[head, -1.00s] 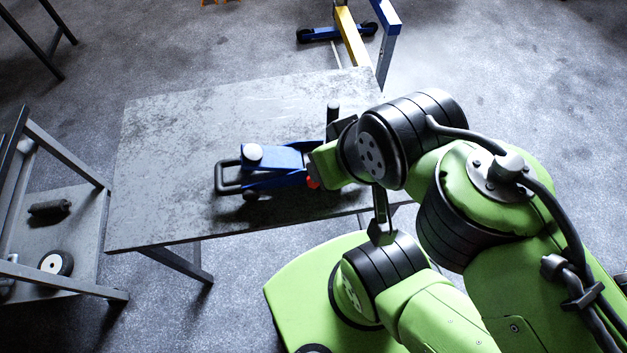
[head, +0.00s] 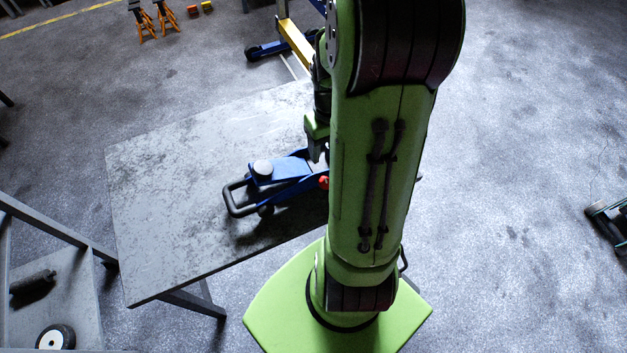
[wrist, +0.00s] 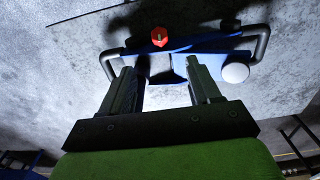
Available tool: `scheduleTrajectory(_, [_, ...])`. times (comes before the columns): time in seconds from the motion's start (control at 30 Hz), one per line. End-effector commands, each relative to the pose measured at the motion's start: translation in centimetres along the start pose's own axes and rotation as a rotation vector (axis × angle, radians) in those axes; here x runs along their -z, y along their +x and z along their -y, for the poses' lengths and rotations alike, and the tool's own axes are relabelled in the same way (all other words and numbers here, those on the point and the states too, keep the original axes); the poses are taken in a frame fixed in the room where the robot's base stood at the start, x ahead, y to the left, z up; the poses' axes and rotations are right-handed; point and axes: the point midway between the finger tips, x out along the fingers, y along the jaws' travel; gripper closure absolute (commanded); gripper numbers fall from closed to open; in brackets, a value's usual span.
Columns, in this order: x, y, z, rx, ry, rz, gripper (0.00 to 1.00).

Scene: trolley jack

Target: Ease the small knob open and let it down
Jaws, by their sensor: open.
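The blue trolley jack (head: 290,182) lies on the grey table, with a round pale saddle (head: 262,168) on top and a black loop at its left end. The small red knob (head: 324,182) shows at its right end, partly behind my arm. In the wrist view the red knob (wrist: 159,36) lies beyond the fingertips, roughly in line with the gap between them. My gripper (wrist: 164,70) is open, and nothing shows held between its fingers. In the head view my arm hides most of the gripper.
The grey table (head: 160,200) has clear room left of the jack. A dark trolley (head: 60,290) with a wheel and a black cylinder stands at lower left. A blue and yellow frame (head: 292,40) stands behind the table. Orange stands (head: 155,18) are farther back.

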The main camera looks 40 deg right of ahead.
Motion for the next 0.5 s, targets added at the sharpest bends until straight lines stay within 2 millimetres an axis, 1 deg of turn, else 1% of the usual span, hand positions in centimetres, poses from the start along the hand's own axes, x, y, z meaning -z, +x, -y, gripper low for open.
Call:
scheduleTrajectory(0.03, [-0.1,1.1,0.1,0.002,0.000,0.005,0.38])
scheduleTrajectory(0.3, [-0.2,8.0,0.1,0.003,0.001,0.006,0.38])
scheduleTrajectory(0.5, [-0.2,12.7,0.1,0.003,0.000,0.005,0.38])
